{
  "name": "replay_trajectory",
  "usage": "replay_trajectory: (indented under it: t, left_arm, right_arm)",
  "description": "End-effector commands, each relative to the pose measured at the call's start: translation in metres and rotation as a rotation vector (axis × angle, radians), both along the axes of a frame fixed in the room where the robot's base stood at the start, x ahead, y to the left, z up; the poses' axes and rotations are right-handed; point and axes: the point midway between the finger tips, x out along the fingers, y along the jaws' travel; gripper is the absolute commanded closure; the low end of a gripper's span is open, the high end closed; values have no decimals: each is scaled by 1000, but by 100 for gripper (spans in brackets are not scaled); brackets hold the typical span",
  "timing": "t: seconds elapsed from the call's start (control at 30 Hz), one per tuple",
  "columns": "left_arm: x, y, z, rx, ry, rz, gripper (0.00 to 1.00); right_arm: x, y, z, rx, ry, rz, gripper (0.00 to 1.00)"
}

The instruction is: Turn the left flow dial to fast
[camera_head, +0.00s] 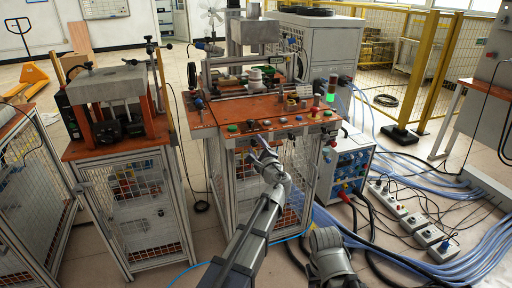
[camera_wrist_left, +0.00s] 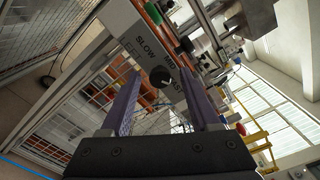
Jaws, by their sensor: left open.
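The left flow dial (camera_wrist_left: 160,77) is a small black round knob on a pale panel strip, seen in the left wrist view. The word SLOW is printed beside it, and part of FAST shows near the right finger. A small pale mark shows on the knob, but I cannot tell which setting it points to. My left gripper (camera_wrist_left: 160,90) is open, with its two purple fingers on either side of the knob in this view; contact is not clear. In the head view my left gripper (camera_head: 259,148) is at the front edge of the middle workbench. The dial is too small to make out there.
A cabinet with a grey block (camera_head: 105,84) stands left. A power unit (camera_head: 347,165) stands right, with blue hoses and cables on the floor. My right arm's gripper is out of view.

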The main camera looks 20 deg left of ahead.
Motion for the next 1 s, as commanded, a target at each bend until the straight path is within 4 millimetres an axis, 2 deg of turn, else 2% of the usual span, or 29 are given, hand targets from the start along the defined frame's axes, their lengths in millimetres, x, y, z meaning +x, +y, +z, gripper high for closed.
replay_trajectory:
  t: [0.17,0.4,0.6,1.0]
  left_arm:
    - [-8,-5,0,0,0,-1,38]
    - [-41,-26,0,0,0,-2,38]
    - [-60,-40,0,0,0,-1,38]
    - [-65,-44,0,0,0,0,38]
  right_arm:
    - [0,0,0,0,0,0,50]
    - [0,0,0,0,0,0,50]
    - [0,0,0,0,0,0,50]
    - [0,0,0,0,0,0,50]
